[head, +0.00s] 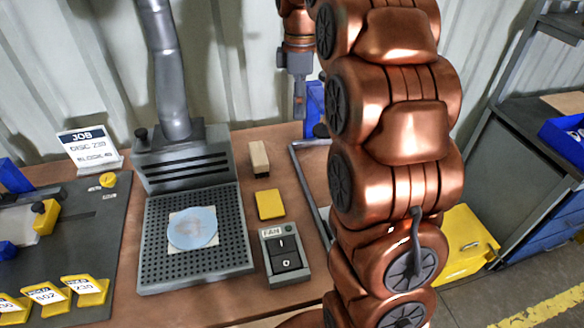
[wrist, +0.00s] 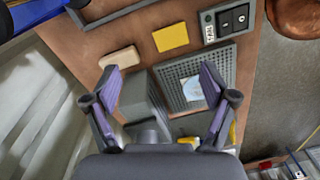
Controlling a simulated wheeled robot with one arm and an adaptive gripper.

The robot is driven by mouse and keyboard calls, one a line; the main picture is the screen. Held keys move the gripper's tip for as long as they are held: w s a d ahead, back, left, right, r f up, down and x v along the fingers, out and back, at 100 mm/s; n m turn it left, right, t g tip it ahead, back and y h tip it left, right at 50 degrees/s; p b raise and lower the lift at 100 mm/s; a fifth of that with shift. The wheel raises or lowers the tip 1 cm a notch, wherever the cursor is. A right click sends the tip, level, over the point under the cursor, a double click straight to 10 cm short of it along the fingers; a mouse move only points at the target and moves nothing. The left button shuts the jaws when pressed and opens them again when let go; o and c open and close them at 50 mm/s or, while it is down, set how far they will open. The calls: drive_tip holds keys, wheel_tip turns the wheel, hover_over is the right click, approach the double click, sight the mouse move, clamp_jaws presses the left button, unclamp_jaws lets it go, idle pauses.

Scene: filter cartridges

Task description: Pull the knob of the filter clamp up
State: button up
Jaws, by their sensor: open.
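A small black knob (head: 141,134) stands on the top left corner of a grey slotted filter housing (head: 185,158), at the foot of a thick grey duct. It looks like the clamp knob. My gripper (head: 299,108) hangs pointing down, behind and right of the housing, clear of the knob. In the wrist view my gripper (wrist: 160,72) is open, its two purple fingers wide apart with nothing between them. The housing (wrist: 145,98) lies beyond and between the fingers there. I cannot make out the knob in the wrist view.
A perforated plate (head: 155,260) with a pale blue disc (head: 192,228) lies before the housing. A beige block (head: 259,158), yellow pad (head: 270,204) and fan switch (head: 285,255) sit right. A job sign (head: 88,148) and dark board (head: 70,245) with yellow holders are left.

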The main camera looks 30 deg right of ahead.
drive_tip(key=s+a+f+m+b, duration=0.1)
drive_tip(key=s+a+f+m, duration=0.4)
drive_tip(key=s+a, duration=0.4)
drive_tip(key=shift+s+f+g+b, duration=0.3)
drive_tip(key=shift+s+b, duration=0.1)
drive_tip(key=shift+s, duration=1.4)
drive_tip(key=shift+a, duration=0.1)
drive_tip(key=s+a+f+m, duration=0.2)
drive_tip(key=s+f+m, duration=0.1)
drive_tip(key=s, duration=0.6)
drive_tip(key=s+a+f+m, duration=0.3)
drive_tip(key=s+f, duration=0.2)
drive_tip(key=s, duration=0.4)
drive_tip(key=shift+f+m+g, duration=0.3)
drive_tip(key=shift+m, duration=0.1)
